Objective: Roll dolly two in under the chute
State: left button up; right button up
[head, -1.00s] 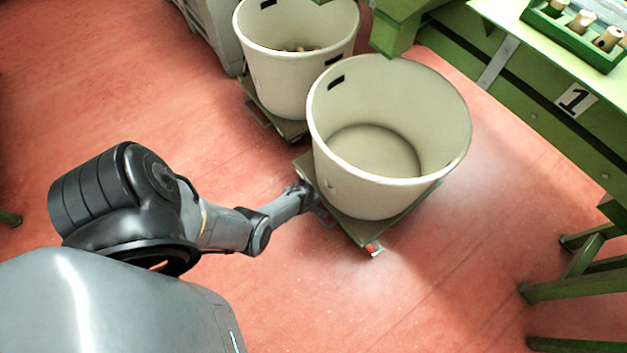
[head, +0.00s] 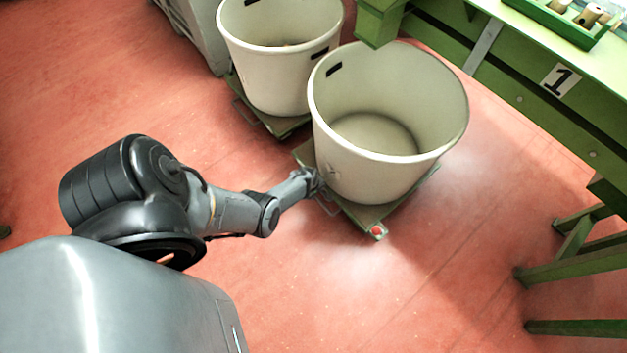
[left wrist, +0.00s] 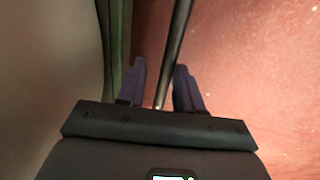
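A green dolly (head: 362,214) with a red spot at its front corner carries a large cream bin (head: 345,170) that looks empty inside. A second dolly (head: 284,127) behind it on the left carries a similar bin (head: 270,80). No number shows on either, so I cannot tell which is dolly two. My left gripper (head: 315,180) is at the near left edge of the front dolly. In the left wrist view its fingers (left wrist: 161,70) stand apart with a dark bar (left wrist: 174,45) between them, nearer the right finger. I cannot identify the chute. My right gripper is out of view.
A green bench with a "1" card (head: 560,81) runs along the right, holding a green tray (head: 560,28) of corks. A green boxy part (head: 379,22) juts out above the bins. Green legs (head: 570,275) stand at lower right. The red floor (head: 440,260) ahead is clear.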

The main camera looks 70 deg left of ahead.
pick_arm(q)
jog(key=shift+o, duration=0.3)
jog(key=shift+w, duration=0.15)
jog(key=shift+s+f, duration=0.1)
jog(key=shift+s, duration=0.15)
jog(key=shift+r+p, duration=0.65)
jog(key=shift+r, duration=0.05)
jog(key=p+v, duration=0.8)
jog(key=v, duration=0.1)
jog(key=shift+r, duration=0.25)
jog(key=shift+s, duration=0.15)
